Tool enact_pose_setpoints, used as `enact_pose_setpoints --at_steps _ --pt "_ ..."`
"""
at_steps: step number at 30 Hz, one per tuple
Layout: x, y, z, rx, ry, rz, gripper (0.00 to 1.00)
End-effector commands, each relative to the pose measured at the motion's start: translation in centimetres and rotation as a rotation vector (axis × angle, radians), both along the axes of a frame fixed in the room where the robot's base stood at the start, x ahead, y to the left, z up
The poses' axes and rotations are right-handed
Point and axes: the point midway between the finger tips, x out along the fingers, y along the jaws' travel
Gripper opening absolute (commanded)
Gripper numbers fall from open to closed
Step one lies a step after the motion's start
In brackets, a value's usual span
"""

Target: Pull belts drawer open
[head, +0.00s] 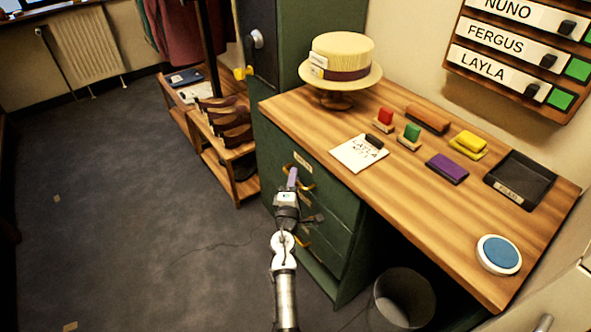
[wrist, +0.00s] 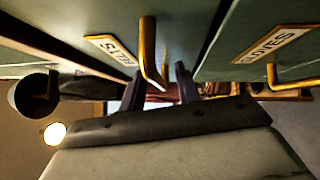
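The belts drawer (wrist: 195,25) is a green front with a brass-framed BELTS label (wrist: 112,50) in the wrist view. Its brass handle (wrist: 149,48) sticks out towards my gripper (wrist: 160,86). The two dark fingers are apart, with the handle's end between them; a gap shows beside it, and contact cannot be told. In the head view my gripper (head: 291,180) is at the upper front of the green drawer cabinet (head: 345,205), partly covering the handles there. Labels there are too small to read. The drawer appears shut.
The gloves drawer (wrist: 275,25) with its own brass handle (wrist: 285,82) is beside it. The wooden desk top (head: 390,185) holds a straw hat, stamps and a tray. A bin (head: 402,300) stands below right. Floor (head: 130,220) left of the cabinet is mostly clear.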

Motion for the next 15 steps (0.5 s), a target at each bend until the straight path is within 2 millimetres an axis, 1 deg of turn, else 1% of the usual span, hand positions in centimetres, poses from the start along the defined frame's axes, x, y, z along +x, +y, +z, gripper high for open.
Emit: enact_pose_setpoints --at_steps 13,14,15 --pt "-0.07 -0.02 0.08 0.0 0.0 0.0 0.33" --pt "-0.07 -0.02 0.08 0.0 0.0 0.0 0.3" --pt "-0.07 -0.02 0.09 0.0 0.0 0.0 0.25"
